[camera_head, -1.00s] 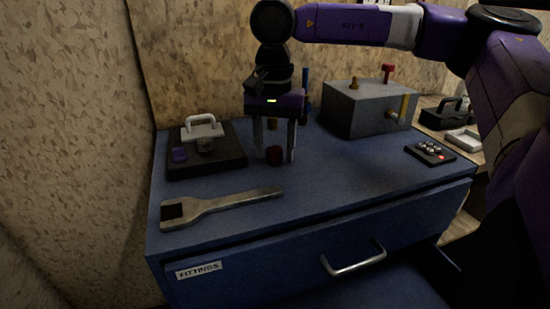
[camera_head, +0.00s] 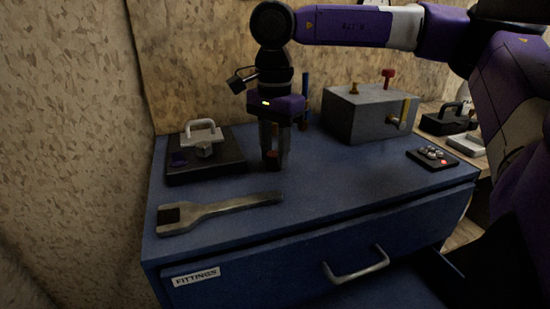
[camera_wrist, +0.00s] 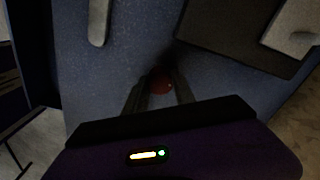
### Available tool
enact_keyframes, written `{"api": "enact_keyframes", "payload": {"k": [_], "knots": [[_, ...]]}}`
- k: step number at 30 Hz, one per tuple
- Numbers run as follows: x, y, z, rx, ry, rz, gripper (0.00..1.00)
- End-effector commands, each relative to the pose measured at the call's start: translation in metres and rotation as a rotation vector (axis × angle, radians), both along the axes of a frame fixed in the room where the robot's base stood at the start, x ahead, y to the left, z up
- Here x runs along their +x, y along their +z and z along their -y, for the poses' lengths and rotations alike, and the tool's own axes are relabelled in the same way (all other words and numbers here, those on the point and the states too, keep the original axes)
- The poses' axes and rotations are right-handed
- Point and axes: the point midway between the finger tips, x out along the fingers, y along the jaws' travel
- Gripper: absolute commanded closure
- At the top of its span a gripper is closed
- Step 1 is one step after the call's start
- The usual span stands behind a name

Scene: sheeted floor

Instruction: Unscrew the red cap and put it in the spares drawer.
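The red cap (camera_head: 272,160) is low between the fingers of my gripper (camera_head: 274,162), above the blue cabinet top. In the wrist view the cap (camera_wrist: 160,84) shows as a round red top between both fingertips (camera_wrist: 161,86), which appear to press its sides. What the cap sits on is hidden. A blue drawer front (camera_head: 290,268) labelled FITTINGS, with a bar handle, is shut. To its lower right a dark drawer (camera_head: 455,282) appears pulled out; its label is not in view.
A wrench-like tool (camera_head: 225,208) lies in front of my gripper. A dark plate (camera_head: 215,172) with a padlock-like piece is left. A grey box (camera_head: 362,112) with a red-topped fitting stands behind right. A button pad (camera_head: 432,158) lies right. The front middle of the top is clear.

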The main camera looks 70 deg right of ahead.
Motion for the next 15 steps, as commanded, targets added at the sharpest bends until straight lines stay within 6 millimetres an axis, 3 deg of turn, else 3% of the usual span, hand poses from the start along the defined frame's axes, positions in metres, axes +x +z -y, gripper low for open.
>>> {"api": "enact_keyframes", "payload": {"k": [1, 4, 5, 10, 15], "knots": [[0.0, -0.0001, 0.0, 0.0, 0.0, 0.0, 0.79], [0.0, -0.0001, 0.0, 0.0, 0.001, 0.0, 0.98], [0.0, -0.0001, 0.0, 0.0, 0.001, 0.0, 1.0], [0.0, 0.0008, -0.0002, 0.001, 0.037, -0.001, 1.0], [0.0001, 0.002, -0.0005, 0.003, 0.243, 0.0, 1.0]]}}
